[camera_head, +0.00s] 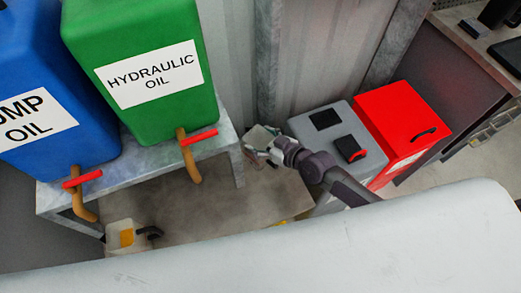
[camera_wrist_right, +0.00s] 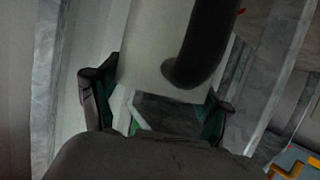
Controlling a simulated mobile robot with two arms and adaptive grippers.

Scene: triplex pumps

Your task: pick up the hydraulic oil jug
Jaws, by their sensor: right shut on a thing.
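My right gripper (camera_head: 264,146) is in the gap between the tank stand and the grey cabinet. It is shut on a pale jug (camera_head: 258,134), held beside the right end of the stand, to the right of the hydraulic oil tank's tap. In the right wrist view the pale jug (camera_wrist_right: 150,40), with a thick dark curved handle or spout, is between the fingers of my right gripper (camera_wrist_right: 157,105). A small green patch shows low between the fingers. The jug's underside is hidden. My left gripper is not in view.
The green hydraulic oil tank (camera_head: 140,60) and the blue pump oil tank (camera_head: 50,80) stand on a metal stand (camera_head: 228,140). A second jug with yellow inside (camera_head: 122,234) is below the blue tank's tap. A grey cabinet (camera_head: 330,150) and a red box (camera_head: 400,125) are at right.

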